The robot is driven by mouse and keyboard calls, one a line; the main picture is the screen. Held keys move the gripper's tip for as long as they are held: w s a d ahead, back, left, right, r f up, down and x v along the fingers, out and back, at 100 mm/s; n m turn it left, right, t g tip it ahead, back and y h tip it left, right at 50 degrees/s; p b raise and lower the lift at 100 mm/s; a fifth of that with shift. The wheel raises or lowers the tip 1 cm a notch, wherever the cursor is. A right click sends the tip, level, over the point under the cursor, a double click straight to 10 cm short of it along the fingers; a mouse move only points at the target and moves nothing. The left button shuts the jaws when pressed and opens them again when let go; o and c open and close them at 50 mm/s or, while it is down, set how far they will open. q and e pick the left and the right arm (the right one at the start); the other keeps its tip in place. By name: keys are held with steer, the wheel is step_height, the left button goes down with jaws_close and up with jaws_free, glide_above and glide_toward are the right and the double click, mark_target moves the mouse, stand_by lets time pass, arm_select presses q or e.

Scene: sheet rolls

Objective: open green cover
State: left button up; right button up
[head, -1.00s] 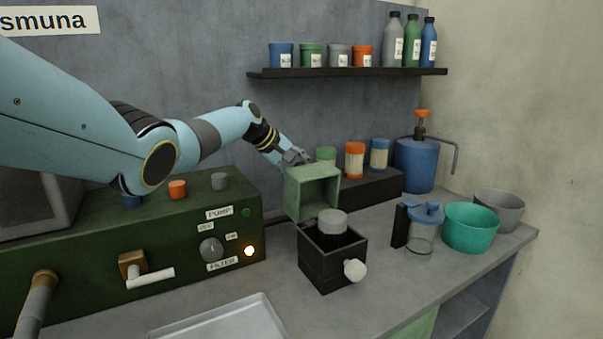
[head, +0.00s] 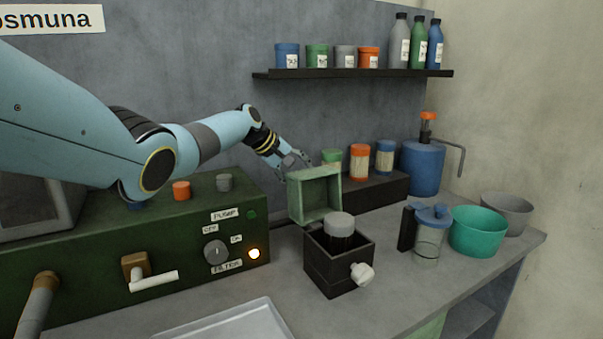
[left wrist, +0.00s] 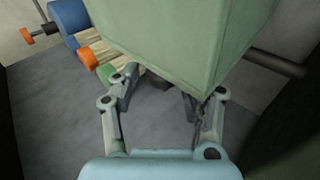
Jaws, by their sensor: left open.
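The green cover (head: 335,194) is swung up behind the black box (head: 331,273), with its hollow side facing the head camera. The box is open on top, and a jar with a grey lid (head: 340,222) shows inside. My left gripper (head: 294,162) is behind the cover's upper left edge, partly hidden. In the left wrist view the green cover (left wrist: 185,35) fills the top, and my open left gripper (left wrist: 160,90) has its fingers below and beside it. I cannot tell whether they touch it. My right gripper is out of view.
A white knob (head: 362,273) sticks out from the box front. Labelled jars (head: 360,162) stand on a dark step behind, beside a blue pump bottle (head: 422,168). A lidded beaker (head: 427,240) and a teal bowl (head: 477,231) stand right. A green control panel (head: 110,255) is left.

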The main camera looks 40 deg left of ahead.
arm_select(q)
steer(key=shift+o, duration=0.4)
steer(key=shift+w+d, duration=0.15)
steer(key=shift+d, duration=0.15)
steer(key=shift+w+d, duration=0.1)
steer(key=v, duration=1.2)
